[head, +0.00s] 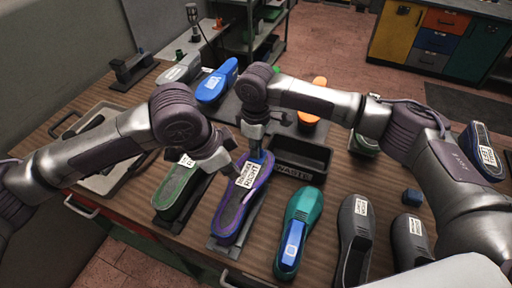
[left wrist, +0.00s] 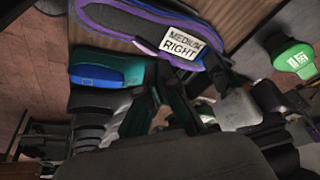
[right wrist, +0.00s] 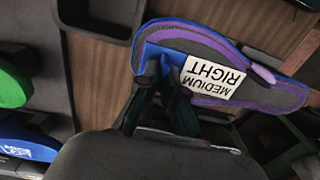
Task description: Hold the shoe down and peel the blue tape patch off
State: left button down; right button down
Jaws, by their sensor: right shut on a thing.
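The shoe, a grey last with purple trim and a white MEDIUM RIGHT label, stands in the middle of the bench (head: 226,220). It shows in the left wrist view (left wrist: 130,22) and the right wrist view (right wrist: 255,95). The blue tape patch (right wrist: 150,57) is at the label end of the shoe; the head view shows it below my right gripper (head: 257,150). My right gripper's fingers (right wrist: 163,68) are shut on the patch. My left gripper (head: 232,172) is beside the label; its fingers (left wrist: 163,78) converge and look shut and empty. Whether they touch the shoe is unclear.
A black WASTE bin (head: 302,157) stands just right of the shoe. A green-trimmed last (head: 180,190) is close on the left, a teal shoe with a blue patch (head: 299,220) on the right. Dark lasts (head: 355,235) stand farther right. A tray (head: 92,128) lies at the left.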

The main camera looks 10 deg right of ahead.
aim_at(222, 228)
pick_arm(q)
jog(key=s+a+m+y, duration=0.1)
jog(key=s, duration=0.1)
jog(key=s+a+f+g+y, duration=0.1)
jog(key=s, duration=0.2)
jog(key=s+a+m+y, duration=0.1)
jog(key=s+a+y, duration=0.1)
jog(key=shift+s+f+m, duration=0.15)
jog(key=shift+f+m, duration=0.1)
jog(key=shift+m, duration=0.05)
jog(key=shift+d+f, duration=0.1)
jog(key=shift+f, duration=2.5)
jog(key=shift+f, duration=1)
jog(key=shift+s+f, duration=0.1)
jog(key=shift+f, duration=0.1)
pick_arm(e)
jog(key=shift+r, duration=0.25)
pick_arm(q)
jog(key=shift+g, duration=0.3)
pick_arm(e)
jog(key=shift+r, duration=3.65)
